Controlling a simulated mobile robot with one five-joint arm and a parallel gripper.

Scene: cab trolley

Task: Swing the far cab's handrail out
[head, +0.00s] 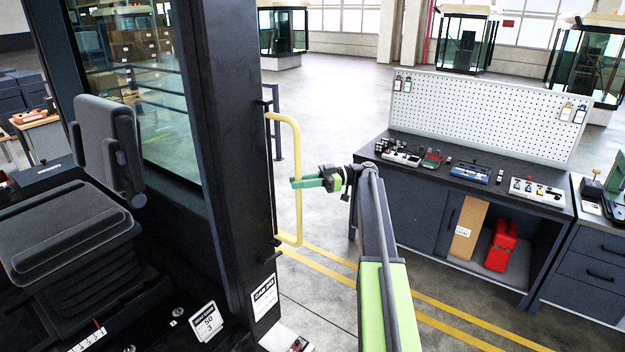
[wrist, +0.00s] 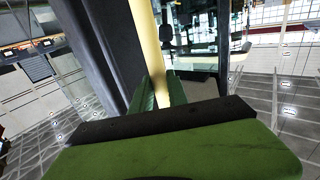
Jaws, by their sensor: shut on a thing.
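The yellow handrail (head: 299,205) stands upright along the dark cab post (head: 225,130) in the head view. Its top and bottom ends bend in toward the post. My gripper (head: 298,183) comes from the right and is shut on the rail's upright bar, a little below its middle. In the wrist view the handrail (wrist: 150,45) runs down between the green fingers (wrist: 158,92), with the dark post close on its left. The fingertips' far side is partly hidden by the rail and the gripper body.
A black seat (head: 70,225) is inside the cab at left. A workbench (head: 470,175) with a pegboard and small parts stands at right, with a red can (head: 501,245) on its lower shelf. Open floor with yellow lines lies between the cab and the bench.

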